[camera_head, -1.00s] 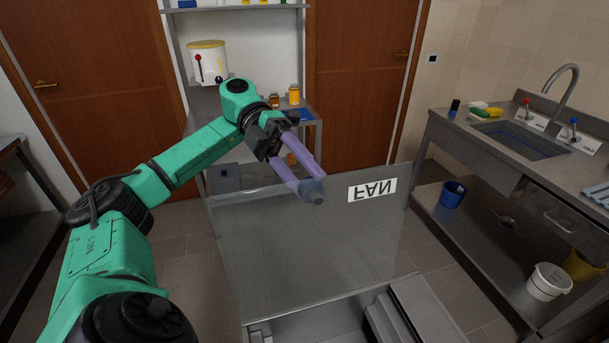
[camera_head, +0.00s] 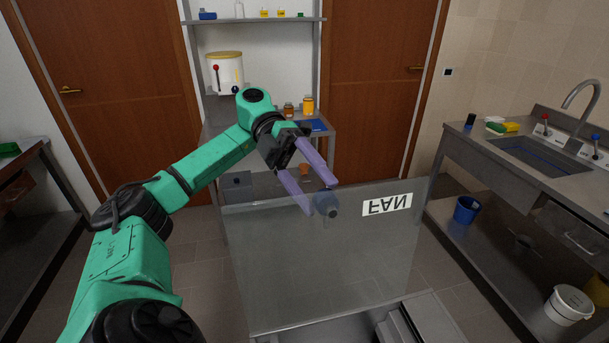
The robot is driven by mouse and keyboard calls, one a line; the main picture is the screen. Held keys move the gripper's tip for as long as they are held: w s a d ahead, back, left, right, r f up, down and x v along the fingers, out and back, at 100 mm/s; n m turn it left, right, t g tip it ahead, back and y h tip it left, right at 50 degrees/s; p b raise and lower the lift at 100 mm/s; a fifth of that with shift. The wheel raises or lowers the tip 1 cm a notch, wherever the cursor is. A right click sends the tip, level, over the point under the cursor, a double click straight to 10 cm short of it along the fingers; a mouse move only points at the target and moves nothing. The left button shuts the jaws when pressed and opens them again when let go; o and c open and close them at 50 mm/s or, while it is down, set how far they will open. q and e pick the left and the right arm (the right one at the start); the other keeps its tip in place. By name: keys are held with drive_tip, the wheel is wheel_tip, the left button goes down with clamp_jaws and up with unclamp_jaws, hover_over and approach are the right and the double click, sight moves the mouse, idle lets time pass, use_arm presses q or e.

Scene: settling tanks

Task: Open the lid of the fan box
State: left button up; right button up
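The fan box (camera_head: 345,328) is grey and stands at the bottom of the view, mostly cut off by the picture edge. Its clear lid (camera_head: 300,262) is raised and stands up steeply at the far side of the box. A white FAN label (camera_head: 387,204) reads upside down near the lid's upper edge. A dark knob (camera_head: 327,204) sits at that edge. My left gripper (camera_head: 320,197) has its two purple fingers apart, with the tips close to the knob. I cannot tell whether they touch it. My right gripper is not in view.
A sink counter (camera_head: 500,170) runs along the right, with a blue cup (camera_head: 466,210) and a white bucket (camera_head: 568,305) on its lower shelf. A shelf unit (camera_head: 255,21) stands at the back between wooden doors. Open floor lies left of the lid.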

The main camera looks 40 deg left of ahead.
use_arm(q)
drive_tip(key=p+v, duration=0.6)
drive_tip(key=shift+a, duration=0.1)
idle(0.5)
